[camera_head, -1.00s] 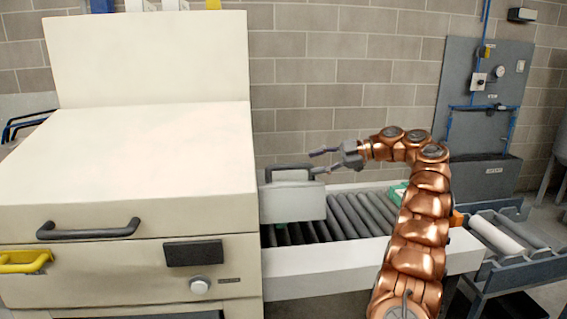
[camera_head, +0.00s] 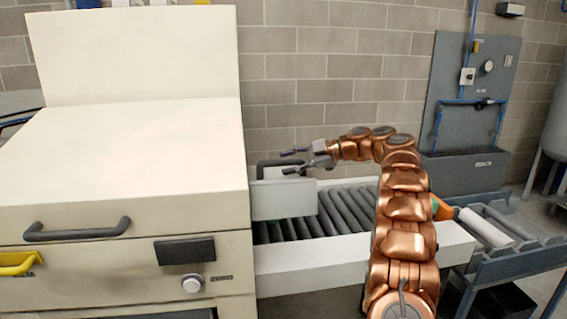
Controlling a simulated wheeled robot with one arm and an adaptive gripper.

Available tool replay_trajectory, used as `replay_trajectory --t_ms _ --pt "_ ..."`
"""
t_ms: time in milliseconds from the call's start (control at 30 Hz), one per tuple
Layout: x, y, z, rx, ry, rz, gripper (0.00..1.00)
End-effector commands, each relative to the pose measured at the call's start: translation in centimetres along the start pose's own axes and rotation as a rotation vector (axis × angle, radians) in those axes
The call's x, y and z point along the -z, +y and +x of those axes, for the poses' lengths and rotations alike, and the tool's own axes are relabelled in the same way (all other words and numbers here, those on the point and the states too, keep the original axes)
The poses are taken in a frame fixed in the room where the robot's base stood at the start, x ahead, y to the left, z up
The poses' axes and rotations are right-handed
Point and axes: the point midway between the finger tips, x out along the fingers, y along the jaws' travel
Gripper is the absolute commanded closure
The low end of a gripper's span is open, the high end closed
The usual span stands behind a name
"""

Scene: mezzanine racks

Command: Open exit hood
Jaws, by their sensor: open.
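The exit hood (camera_head: 284,201) is a pale grey flap at the right side of the large cream machine (camera_head: 120,150), over the start of the roller conveyor. It hangs low, just above the rollers. A dark handle (camera_head: 282,163) runs along its top edge. My gripper (camera_head: 296,161) is open, with its fingers pointing left at the handle. One finger shows above the other; the fingers overlap the right part of the handle in the picture. I cannot tell whether they touch it.
The roller conveyor (camera_head: 340,214) has a white side rail (camera_head: 320,258) and runs right behind my arm. An orange object (camera_head: 442,209) lies at its right end beside a white roller (camera_head: 487,228). A grey panel (camera_head: 470,85) with blue pipes stands at the back wall.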

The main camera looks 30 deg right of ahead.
Motion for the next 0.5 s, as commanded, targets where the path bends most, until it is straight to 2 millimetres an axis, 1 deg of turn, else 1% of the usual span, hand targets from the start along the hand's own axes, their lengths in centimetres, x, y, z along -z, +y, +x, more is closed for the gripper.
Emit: replay_trajectory --t_ms 100,200,500 --pt "0.2 0.1 0.9 0.001 0.0 -0.002 0.53" --pt "0.1 0.1 1.4 0.0 -0.001 -0.002 0.53" --pt "0.1 0.1 1.7 -0.002 -0.002 -0.003 0.53"
